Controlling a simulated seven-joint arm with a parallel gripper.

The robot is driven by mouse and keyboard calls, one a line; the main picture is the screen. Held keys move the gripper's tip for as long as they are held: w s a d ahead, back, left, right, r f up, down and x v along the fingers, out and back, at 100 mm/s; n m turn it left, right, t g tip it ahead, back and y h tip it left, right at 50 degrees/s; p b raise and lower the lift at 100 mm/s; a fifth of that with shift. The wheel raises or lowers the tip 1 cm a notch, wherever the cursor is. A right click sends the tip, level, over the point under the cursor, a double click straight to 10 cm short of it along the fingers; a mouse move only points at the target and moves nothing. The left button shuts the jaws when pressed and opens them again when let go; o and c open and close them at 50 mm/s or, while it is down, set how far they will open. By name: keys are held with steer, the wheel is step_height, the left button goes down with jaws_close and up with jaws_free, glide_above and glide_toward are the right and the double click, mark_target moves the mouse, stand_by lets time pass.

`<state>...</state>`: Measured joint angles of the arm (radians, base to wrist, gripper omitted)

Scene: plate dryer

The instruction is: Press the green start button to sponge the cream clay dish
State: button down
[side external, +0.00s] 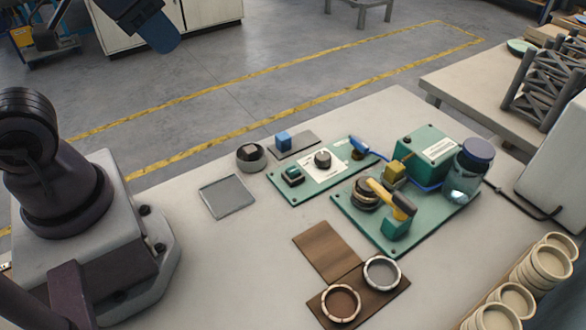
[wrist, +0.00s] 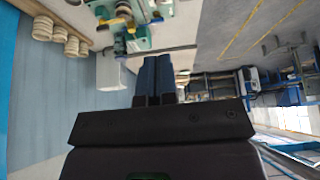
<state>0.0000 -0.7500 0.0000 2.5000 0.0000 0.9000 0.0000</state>
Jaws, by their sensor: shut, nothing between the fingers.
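A green machine base (side external: 400,237) right of the panel carries a round stack (side external: 366,191), a yellow-and-black arm and a yellow block. Two pale ring-shaped dishes (side external: 341,303) (side external: 382,272) sit on brown boards. I cannot tell which is the clay dish.
A grey tray (side external: 228,197), a round dark-topped pot (side external: 251,157) and a blue block (side external: 283,140) lie left of and behind the panel. A capped jar (side external: 466,180) stands on the right. Cream dish stacks (side external: 541,268) are at the right edge.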

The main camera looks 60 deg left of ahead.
stand_by(0.7)
steer(key=n+t+h, duration=0.3)
steer(key=n, duration=0.2)
glide_above(291, 168)
step_height(291, 168, down, 21)
steer(key=shift+r, duration=0.15)
steer(key=shift+d, duration=0.1)
steer(key=shift+f, duration=4.45)
